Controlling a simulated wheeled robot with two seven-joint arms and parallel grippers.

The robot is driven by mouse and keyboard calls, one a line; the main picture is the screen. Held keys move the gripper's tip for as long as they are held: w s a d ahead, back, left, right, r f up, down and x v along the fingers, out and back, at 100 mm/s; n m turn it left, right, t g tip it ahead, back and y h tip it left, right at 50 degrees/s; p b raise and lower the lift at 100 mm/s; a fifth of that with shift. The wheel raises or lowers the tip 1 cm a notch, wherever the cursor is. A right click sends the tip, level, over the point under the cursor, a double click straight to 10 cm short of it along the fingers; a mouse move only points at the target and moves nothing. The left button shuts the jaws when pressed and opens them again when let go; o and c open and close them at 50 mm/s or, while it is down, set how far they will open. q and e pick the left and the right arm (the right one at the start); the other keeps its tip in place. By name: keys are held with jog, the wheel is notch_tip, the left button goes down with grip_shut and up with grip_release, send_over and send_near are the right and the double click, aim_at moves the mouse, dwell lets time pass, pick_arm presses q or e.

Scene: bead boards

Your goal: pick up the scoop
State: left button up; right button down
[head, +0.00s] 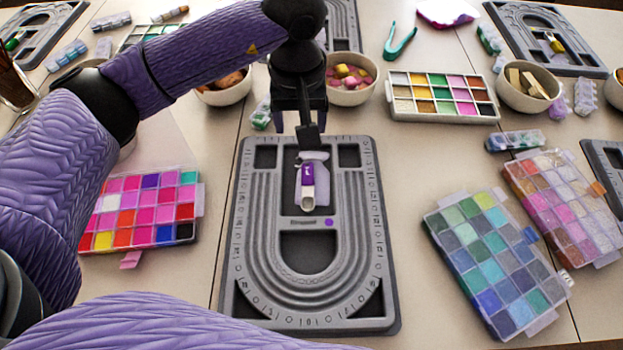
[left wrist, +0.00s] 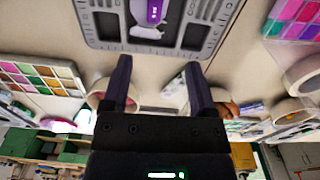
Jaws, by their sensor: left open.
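The scoop (head: 308,187), purple at one end and whitish at the other, lies on a pale lilac piece in the upper middle recess of the grey bead board (head: 245,255). In the left wrist view the purple part of the scoop (left wrist: 155,12) shows at the top edge, cut off by the frame. My left gripper (head: 300,135) is at the board's far edge, beyond the scoop in the head view and apart from it. In the left wrist view my left gripper (left wrist: 158,72) has its two fingers spread with nothing between them. My right gripper is not in view.
Bead boxes lie left (head: 195,215) and right (head: 497,262) of the board. Behind it are a bowl of pink and yellow pieces (head: 350,96) and a bead tray (head: 440,115). Bare table shows between the board and the right boxes.

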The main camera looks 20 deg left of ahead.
pick_arm(q)
jog(key=b, duration=0.3)
send_over(308, 175)
notch_tip(308, 175, down, 5)
notch_tip(308, 175, down, 10)
jog(key=b, duration=0.4)
jog(key=shift+r, duration=0.2)
jog(key=shift+c, duration=1)
jog(key=c, duration=0.7)
grip_shut()
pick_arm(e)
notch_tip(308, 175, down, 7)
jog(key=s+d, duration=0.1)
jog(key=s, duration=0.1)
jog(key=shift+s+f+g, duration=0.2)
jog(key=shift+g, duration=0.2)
